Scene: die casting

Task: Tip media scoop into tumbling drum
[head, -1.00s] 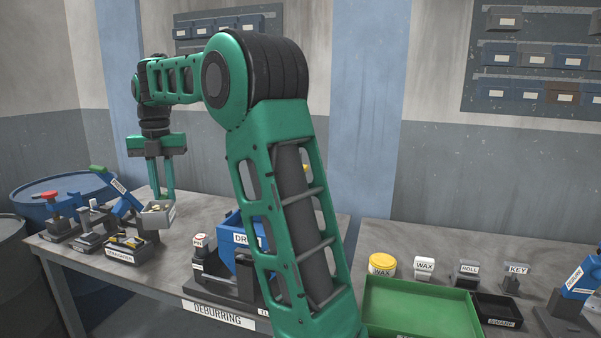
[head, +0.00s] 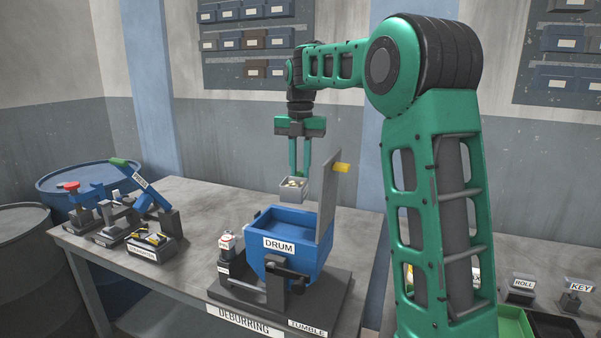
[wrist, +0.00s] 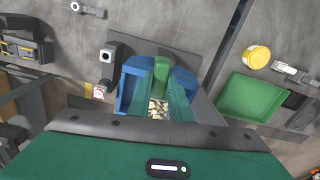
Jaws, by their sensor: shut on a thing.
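The media scoop (head: 293,196) is a small grey box with pale media pieces in it. My gripper (head: 300,172) is shut on it and holds it roughly level. It hangs above the back of the blue tumbling drum (head: 279,245), apart from it. The drum's grey lid (head: 328,195) stands open at its right, with a yellow tab at the top. In the wrist view, the pale media (wrist: 158,109) show between my green fingers, with the blue drum (wrist: 131,88) around and below.
The drum stands on a dark base on the deburring bench (head: 190,215). A small red-and-white item (head: 227,240) is at its left. A blue press (head: 147,192) and clamps are further left. A green tray (head: 512,325) is at lower right.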

